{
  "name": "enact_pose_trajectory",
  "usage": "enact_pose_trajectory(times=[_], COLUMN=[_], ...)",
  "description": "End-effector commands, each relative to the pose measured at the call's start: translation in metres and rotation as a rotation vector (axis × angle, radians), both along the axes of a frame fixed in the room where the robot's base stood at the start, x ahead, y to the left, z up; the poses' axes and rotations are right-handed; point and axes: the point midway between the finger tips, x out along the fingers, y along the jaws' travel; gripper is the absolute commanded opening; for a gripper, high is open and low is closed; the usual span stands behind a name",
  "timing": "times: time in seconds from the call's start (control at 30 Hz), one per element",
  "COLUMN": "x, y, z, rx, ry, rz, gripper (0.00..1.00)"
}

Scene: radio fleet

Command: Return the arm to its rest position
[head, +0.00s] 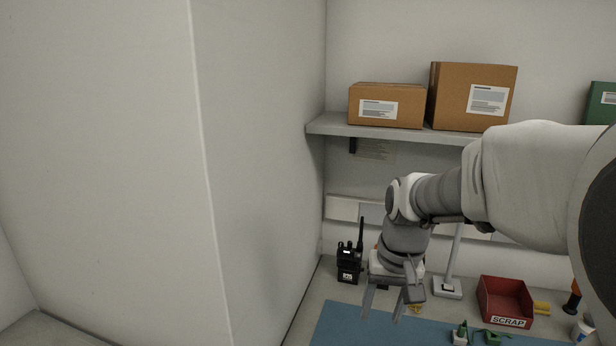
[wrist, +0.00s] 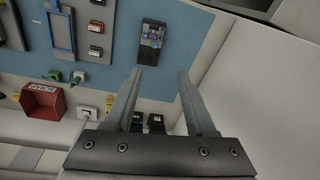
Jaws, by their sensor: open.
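My gripper (head: 391,303) hangs from the arm over the back of the bench, with its fingers pointing down. In the wrist view my gripper (wrist: 164,72) is open, and its two fingers are apart with nothing between them. A black handheld radio (head: 348,264) with an antenna stands upright on the bench, left of my gripper and apart from it. In the wrist view a dark device with a bluish face (wrist: 152,35) lies on the blue mat (wrist: 190,60), beyond the fingertips. My arm reaches in from the right in the head view.
A red SCRAP bin (head: 505,300) stands on the bench to the right, near a white stand (head: 447,287). A shelf (head: 400,134) with a smaller box (head: 388,105) and a larger box (head: 472,95) is above. A wall (head: 250,170) bounds the left. Small green parts (head: 492,337) lie on the mat.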

Motion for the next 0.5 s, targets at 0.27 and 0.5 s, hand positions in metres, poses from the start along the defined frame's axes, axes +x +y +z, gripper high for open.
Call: enact_pose_trajectory(times=[0.27, 0.5], x=[-0.062, -0.115], y=[0.000, -0.002], z=[0.047, 0.066], rx=[0.013, -0.026], ry=[-0.151, -0.279], rz=[0.043, 0.076], gripper=[0.56, 0.56])
